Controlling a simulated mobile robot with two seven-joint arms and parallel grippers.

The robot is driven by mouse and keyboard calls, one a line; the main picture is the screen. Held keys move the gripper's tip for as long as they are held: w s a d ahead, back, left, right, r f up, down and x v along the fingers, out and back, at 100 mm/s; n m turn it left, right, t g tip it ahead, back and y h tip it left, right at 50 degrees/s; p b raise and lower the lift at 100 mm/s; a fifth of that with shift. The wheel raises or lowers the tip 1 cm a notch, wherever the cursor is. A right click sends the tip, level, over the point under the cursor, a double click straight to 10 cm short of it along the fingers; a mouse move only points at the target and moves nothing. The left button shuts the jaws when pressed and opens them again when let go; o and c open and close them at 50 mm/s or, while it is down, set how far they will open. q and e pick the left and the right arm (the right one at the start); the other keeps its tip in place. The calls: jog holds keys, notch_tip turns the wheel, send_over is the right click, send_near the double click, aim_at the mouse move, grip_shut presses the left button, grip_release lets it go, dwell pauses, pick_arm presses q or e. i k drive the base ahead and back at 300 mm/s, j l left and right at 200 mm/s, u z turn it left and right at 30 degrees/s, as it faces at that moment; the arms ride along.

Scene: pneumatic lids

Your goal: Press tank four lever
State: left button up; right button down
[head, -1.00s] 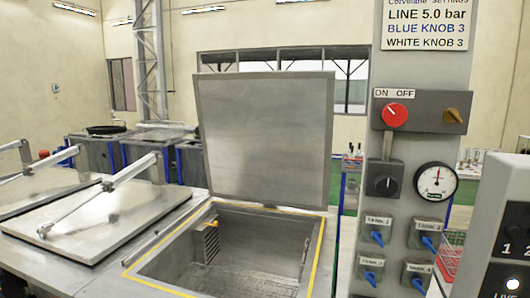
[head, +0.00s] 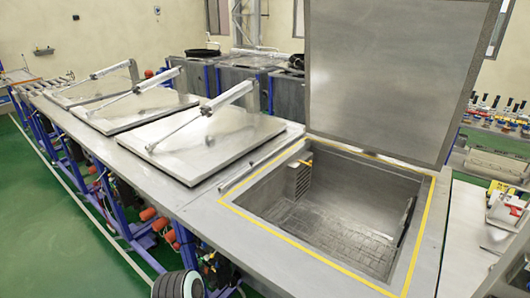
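Tank four's lever is not in the current head view, and neither is the control panel that carries the tank levers. One tank (head: 232,205) at the right end of the bench stands open, with a yellow line around its opening. Its grey lid (head: 395,75) is raised upright behind it. Several other lids lie shut in a row to the left: the nearest lid (head: 205,140), a middle lid (head: 135,108) and a far lid (head: 85,92). Each has a silver arm across it. I cannot tell which tank is number four.
The steel bench (head: 300,262) runs from the far left to the near right. Blue legs and orange parts (head: 148,215) show below it. Open green floor (head: 50,235) lies at the left. A rack of small items (head: 495,115) stands at the back right.

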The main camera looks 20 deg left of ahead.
aim_at(177, 246)
jog(key=k+u, duration=0.1)
jog(key=u, duration=1.35)
